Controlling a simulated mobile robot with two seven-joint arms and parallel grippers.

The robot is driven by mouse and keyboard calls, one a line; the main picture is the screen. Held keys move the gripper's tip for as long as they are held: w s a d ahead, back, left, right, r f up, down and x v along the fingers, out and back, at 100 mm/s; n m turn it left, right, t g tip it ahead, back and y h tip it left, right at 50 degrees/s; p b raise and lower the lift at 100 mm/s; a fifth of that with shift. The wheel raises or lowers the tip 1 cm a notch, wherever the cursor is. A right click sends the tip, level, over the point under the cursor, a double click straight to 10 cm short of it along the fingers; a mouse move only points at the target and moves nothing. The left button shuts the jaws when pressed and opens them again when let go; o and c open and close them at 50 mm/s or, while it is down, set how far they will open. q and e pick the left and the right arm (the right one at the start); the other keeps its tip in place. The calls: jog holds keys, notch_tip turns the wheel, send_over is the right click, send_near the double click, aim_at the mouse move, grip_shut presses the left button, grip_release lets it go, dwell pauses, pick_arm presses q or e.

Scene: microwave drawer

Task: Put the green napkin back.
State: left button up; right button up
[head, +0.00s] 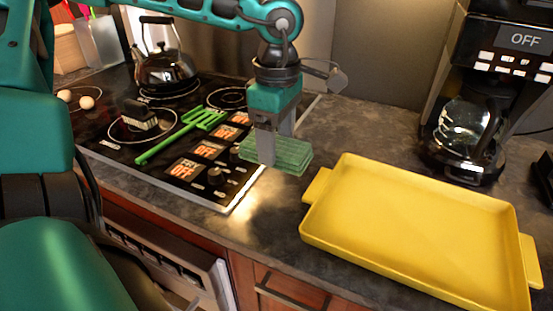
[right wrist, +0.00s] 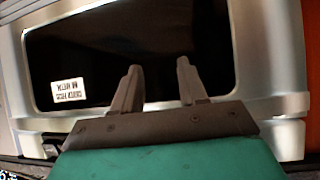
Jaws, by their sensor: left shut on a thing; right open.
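The green napkin (head: 288,158) is a folded, flat stack in the head view. My left gripper (head: 272,152) is shut on it from above. The napkin is held near the right edge of the stovetop, by the dark counter and left of the yellow tray; whether it touches the counter I cannot tell. My right gripper (right wrist: 155,82) shows in the right wrist view with its fingers apart and nothing between them. It is in front of a microwave drawer (right wrist: 210,50) with a dark window and silver frame.
An empty yellow tray (head: 410,222) lies on the counter at right. A coffee maker (head: 470,130) stands behind it. The stovetop (head: 100,130) bears a kettle (head: 165,68), a green spatula (head: 180,136) and a dark brush-like object (head: 140,114). Bare counter (head: 345,125) shows behind the tray.

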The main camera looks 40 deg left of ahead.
aim_at(277, 160)
pick_arm(q)
jog(key=shift+f, duration=2.25)
pick_arm(e)
jog(key=shift+f, duration=0.1)
pick_arm(q)
jog(key=shift+f, duration=0.1)
pick_arm(e)
jog(key=shift+f, duration=0.1)
pick_arm(q)
jog(key=shift+f+b, duration=0.4)
jog(key=shift+b, duration=0.5)
jog(key=o, duration=1)
pick_arm(e)
jog(key=shift+w+a+f+y, duration=0.1)
jog(key=shift+w+a+y, duration=0.15)
jog(key=shift+a+y, duration=0.1)
